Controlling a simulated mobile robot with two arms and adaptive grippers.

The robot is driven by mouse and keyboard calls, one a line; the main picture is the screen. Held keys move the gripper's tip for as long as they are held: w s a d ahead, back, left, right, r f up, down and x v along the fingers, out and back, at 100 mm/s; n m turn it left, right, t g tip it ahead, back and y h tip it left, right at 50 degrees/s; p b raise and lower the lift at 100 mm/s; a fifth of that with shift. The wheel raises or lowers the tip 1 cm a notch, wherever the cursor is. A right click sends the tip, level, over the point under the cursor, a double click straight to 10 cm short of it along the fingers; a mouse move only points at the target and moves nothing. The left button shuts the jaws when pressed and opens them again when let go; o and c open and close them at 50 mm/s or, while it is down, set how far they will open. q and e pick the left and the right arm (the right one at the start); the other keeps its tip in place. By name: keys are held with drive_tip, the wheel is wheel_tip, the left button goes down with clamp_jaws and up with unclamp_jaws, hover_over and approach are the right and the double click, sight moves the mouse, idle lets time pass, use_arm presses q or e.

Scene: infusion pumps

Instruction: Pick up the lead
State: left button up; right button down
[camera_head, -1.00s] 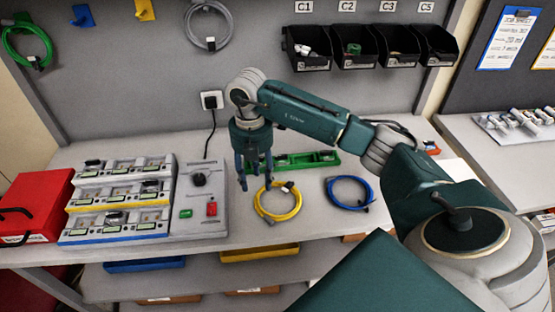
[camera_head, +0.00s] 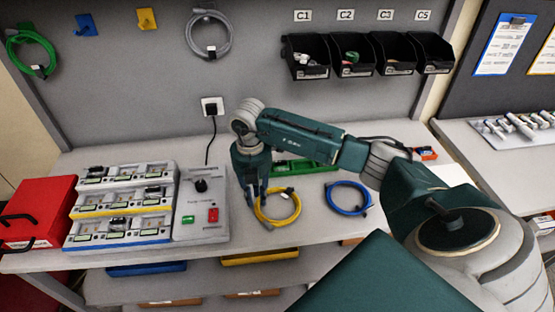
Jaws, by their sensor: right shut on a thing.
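A coiled yellow lead (camera_head: 298,208) with a small dark tag lies on the worktop, right of the grey box with the red and green buttons. My right gripper (camera_head: 260,214) points down at the left side of this coil. It is shut on the yellow lead, and its fingers hide part of the loop. The coil still appears to be at worktop level. A coiled blue lead (camera_head: 349,212) lies apart, further right. My left gripper is not in view.
A green tray (camera_head: 310,178) is partly hidden behind my right arm. The grey box (camera_head: 203,232) and pump rack (camera_head: 120,240) stand left, beside a red case (camera_head: 38,205). A green lead (camera_head: 40,70) and grey lead (camera_head: 228,38) hang above. Black bins (camera_head: 307,72) are on the wall.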

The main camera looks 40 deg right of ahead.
use_arm(q)
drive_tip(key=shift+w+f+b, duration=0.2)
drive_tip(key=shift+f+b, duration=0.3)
drive_tip(key=shift+b, duration=0.05)
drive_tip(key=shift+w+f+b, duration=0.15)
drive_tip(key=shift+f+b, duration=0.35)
use_arm(e)
wheel_tip(320, 180, up, 20)
